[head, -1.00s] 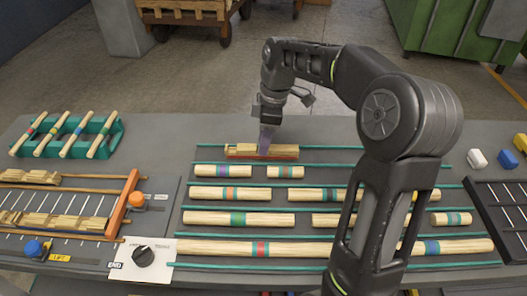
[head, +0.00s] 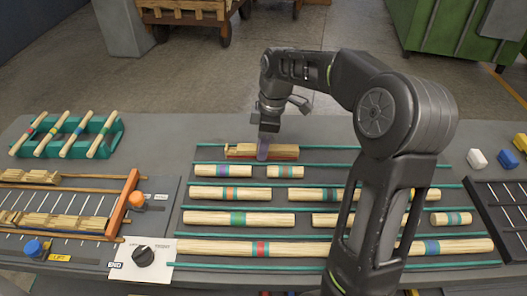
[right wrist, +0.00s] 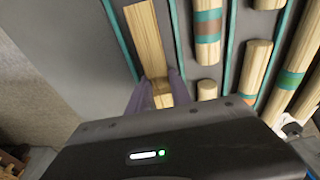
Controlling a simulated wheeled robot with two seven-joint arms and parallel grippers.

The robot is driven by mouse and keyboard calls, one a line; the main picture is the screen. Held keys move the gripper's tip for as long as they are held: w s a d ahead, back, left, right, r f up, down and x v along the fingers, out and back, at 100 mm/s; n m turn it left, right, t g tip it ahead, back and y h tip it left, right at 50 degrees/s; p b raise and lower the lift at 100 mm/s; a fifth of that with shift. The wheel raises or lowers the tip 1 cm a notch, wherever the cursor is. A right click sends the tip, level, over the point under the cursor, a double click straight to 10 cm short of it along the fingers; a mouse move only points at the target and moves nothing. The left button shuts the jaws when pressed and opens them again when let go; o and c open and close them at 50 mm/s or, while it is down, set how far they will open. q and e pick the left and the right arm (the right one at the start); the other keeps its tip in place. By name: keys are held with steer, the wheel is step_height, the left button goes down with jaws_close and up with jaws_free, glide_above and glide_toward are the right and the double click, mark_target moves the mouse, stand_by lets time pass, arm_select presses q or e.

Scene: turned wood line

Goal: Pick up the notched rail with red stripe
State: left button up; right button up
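The notched rail with the red stripe (head: 285,152) is pale wood with a red band along its lower side. In the head view it lies at the back of the rack, behind the rows of striped dowels. My right gripper (head: 263,150) points down over its middle. In the right wrist view the rail (right wrist: 146,40) runs between the two purplish fingers (right wrist: 160,80), with one finger along each side. The fingertips are close to its edges, and I cannot tell whether they press on it. The rail seems to rest on the rack. My left gripper is not in view.
Striped dowels (head: 238,219) lie in rows between green rods (head: 300,235) on the rack. A green holder with several sticks (head: 118,126) stands at the left. A slatted frame with an orange bar (head: 124,205) and a knob panel (head: 165,258) sit at the front left.

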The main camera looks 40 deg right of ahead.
jaws_close()
steer(key=shift+r, duration=0.1)
step_height(320, 180, up, 10)
stand_by(0.6)
stand_by(0.8)
